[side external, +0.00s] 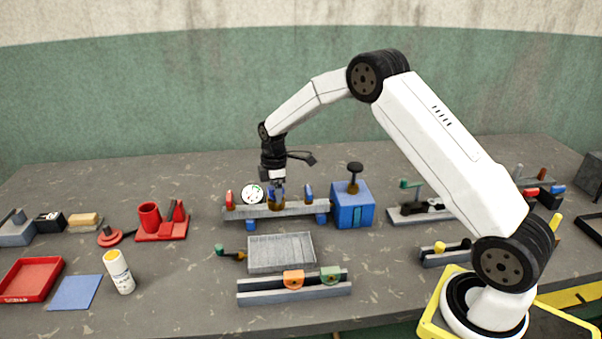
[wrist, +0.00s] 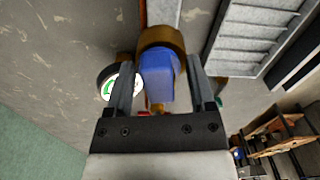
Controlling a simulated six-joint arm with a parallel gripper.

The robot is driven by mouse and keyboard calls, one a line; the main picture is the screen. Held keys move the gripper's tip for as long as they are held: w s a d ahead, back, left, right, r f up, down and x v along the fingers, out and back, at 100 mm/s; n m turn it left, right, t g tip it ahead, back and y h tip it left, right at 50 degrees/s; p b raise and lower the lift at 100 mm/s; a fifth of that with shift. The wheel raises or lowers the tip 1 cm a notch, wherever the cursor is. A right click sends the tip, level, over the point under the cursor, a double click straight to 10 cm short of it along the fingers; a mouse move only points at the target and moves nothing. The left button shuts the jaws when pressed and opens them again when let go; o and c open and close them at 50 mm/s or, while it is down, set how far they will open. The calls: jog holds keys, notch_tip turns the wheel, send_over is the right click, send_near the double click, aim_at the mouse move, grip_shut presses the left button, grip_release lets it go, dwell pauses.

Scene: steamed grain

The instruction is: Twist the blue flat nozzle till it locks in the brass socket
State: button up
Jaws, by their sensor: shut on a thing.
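The blue flat nozzle (wrist: 160,78) is between the fingers of my gripper (wrist: 160,92) in the wrist view. My gripper is shut on it. The brass socket (wrist: 160,38) is just beyond the nozzle, and the nozzle's end meets it; whether it is locked cannot be told. In the side view my gripper (side external: 277,190) points straight down over the grey rail (side external: 245,213), at the socket between the gauge and another blue part. The nozzle is mostly hidden there by the fingers.
A round white gauge (side external: 252,194) stands close to the left of my gripper. A blue box (side external: 352,206) with a black knob stands at the rail's right end. A grey ribbed tray (side external: 280,252) and a holder with orange and green pieces (side external: 293,290) lie in front.

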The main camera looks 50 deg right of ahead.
jog(key=shift+w+d, duration=0.1)
dwell(0.4)
jog(key=shift+r+m, duration=0.1)
jog(key=shift+m, duration=1.3)
jog(key=shift+a+m, duration=0.25)
jog(key=shift+m, duration=1.25)
jog(key=shift+o, duration=0.2)
jog(key=shift+a+m, duration=0.1)
jog(key=shift+m, duration=1.3)
